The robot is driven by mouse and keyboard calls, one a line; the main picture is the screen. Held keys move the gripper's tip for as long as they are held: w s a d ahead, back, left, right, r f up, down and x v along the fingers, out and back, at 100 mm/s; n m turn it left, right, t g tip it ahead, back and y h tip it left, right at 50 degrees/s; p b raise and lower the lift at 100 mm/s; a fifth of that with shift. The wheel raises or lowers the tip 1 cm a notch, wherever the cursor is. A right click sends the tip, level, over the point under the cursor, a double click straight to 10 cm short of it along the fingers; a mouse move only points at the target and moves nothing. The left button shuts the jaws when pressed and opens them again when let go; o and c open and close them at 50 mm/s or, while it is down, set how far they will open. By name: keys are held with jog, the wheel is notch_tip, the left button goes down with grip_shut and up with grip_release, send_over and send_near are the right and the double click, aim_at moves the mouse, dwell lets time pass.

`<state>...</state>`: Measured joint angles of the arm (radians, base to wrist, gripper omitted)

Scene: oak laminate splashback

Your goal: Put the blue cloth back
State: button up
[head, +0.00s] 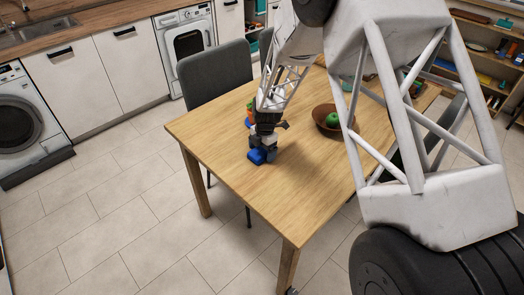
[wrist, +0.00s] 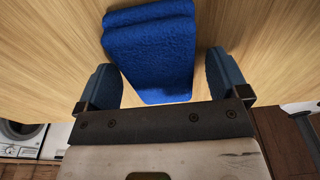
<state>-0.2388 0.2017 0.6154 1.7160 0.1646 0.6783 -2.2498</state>
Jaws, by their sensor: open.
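The blue cloth (head: 257,156) lies folded on the wooden table (head: 225,133), near its left part in the head view. In the wrist view the cloth (wrist: 152,45) fills the upper middle and shows a folded layer at its far end. My gripper (head: 265,143) is low over the cloth, with the arm reaching down from above. In the wrist view my gripper (wrist: 162,82) is open, with one finger on each side of the near part of the cloth. I cannot tell whether the fingers touch it.
A brown bowl (head: 321,112) with a green apple (head: 333,119) stands to the right on the table. Small green and orange things (head: 249,110) show partly behind my gripper. A grey chair (head: 214,75) stands at the table's far side. Stocked shelves (head: 490,65) are at the right.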

notch_tip(320, 180, up, 12)
jog(key=w+d, duration=0.1)
dwell(0.5)
jog(key=shift+f, duration=0.1)
dwell(0.6)
jog(key=s+d+r+m+t, duration=0.1)
jog(key=s+d+r+m, duration=0.5)
jog(key=s+r, duration=0.3)
jog(key=s+d+r+m+t, duration=0.1)
jog(key=s+d+r+m, duration=0.4)
jog(key=s+r+m, duration=0.35)
jog(key=s+d+r+m, duration=0.1)
jog(key=s+m, duration=0.3)
jog(key=s, duration=0.4)
jog(key=s+d+r+m+t, duration=0.1)
jog(key=s+d+m, duration=0.3)
jog(key=s, duration=0.4)
jog(key=s+d+r+m+h, duration=0.1)
jog(key=s+d+r+m, duration=0.1)
jog(key=s, duration=0.6)
jog(key=r+m, duration=0.1)
jog(key=m, duration=0.1)
jog(key=shift+s+d+r+m+t, duration=0.25)
jog(key=shift+s+m+t, duration=0.05)
jog(key=shift+s+m, duration=0.1)
